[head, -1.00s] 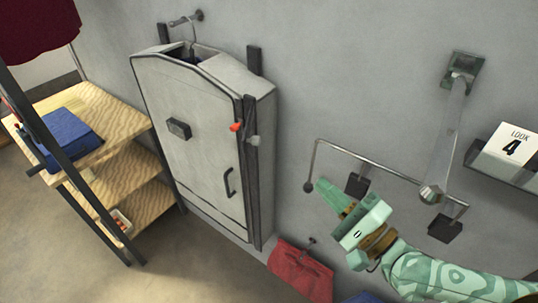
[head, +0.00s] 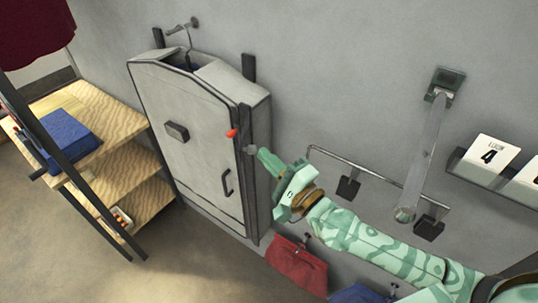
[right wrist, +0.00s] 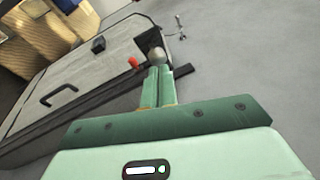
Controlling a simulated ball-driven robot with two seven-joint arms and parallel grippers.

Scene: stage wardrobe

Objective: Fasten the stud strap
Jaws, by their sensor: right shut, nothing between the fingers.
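A grey garment bag (head: 190,120) with dark edging hangs against the wall, its top open around something dark. At its right edge a small red piece (head: 232,133) and a grey rounded knob (head: 250,150) stick out; I cannot tell which is strap and which is stud. My right gripper (head: 264,155) is shut and empty, its fingertips close to the knob. In the right wrist view the closed fingers (right wrist: 158,75) point at the knob (right wrist: 156,54), partly overlapping it; contact is unclear. The red piece (right wrist: 133,63) is just left of them. My left gripper is out of view.
A wooden shelf (head: 128,125) with a folded blue cloth (head: 62,135) stands left. A wall rail (head: 370,172), a hinged metal arm (head: 425,150) and a card ledge (head: 475,178) are on the right. A red bag (head: 297,265) hangs low beneath my right arm.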

